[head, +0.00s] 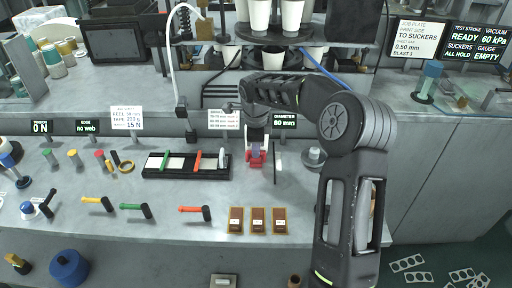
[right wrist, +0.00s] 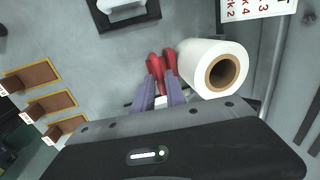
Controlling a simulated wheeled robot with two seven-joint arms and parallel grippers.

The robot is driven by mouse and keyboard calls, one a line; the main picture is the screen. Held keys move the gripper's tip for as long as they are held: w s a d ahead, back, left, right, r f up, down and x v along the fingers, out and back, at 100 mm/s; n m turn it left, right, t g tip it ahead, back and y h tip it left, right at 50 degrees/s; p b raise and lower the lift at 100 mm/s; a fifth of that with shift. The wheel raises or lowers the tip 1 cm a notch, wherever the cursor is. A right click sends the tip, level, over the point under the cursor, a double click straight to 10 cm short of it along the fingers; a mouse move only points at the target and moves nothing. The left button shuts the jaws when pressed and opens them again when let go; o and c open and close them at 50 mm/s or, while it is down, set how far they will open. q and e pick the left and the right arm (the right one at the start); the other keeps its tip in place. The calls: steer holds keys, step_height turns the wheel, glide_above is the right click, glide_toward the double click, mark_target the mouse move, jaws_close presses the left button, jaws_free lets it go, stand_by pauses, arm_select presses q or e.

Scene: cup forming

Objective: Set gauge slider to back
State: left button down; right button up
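My right gripper (head: 256,158) is low over the grey bench, left of a thin dark upright bar (head: 277,160) and below the DIAMETER 80 mm sign (head: 285,120). In the right wrist view its lavender fingers (right wrist: 163,88) are close together at a red piece (right wrist: 162,62). I cannot tell whether the red is held or part of the fingertips. No part is clearly recognisable as the gauge slider. A black rail frame (head: 148,174) left of the gripper carries green, orange and white bars. My left gripper is not in view.
A white roll (right wrist: 207,62) with a brown core lies close beside the fingers in the right wrist view. Three brown blocks (head: 257,220) lie near the bench's front edge. Several coloured-handled tools, one orange (head: 190,209), lie left of them. My right arm hides the bench behind it.

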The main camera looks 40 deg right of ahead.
jaws_close()
stand_by(0.9)
steer(key=shift+f, duration=0.1)
steer(key=s+a+b, duration=0.4)
steer(key=s, duration=0.1)
steer(key=shift+b, duration=0.4)
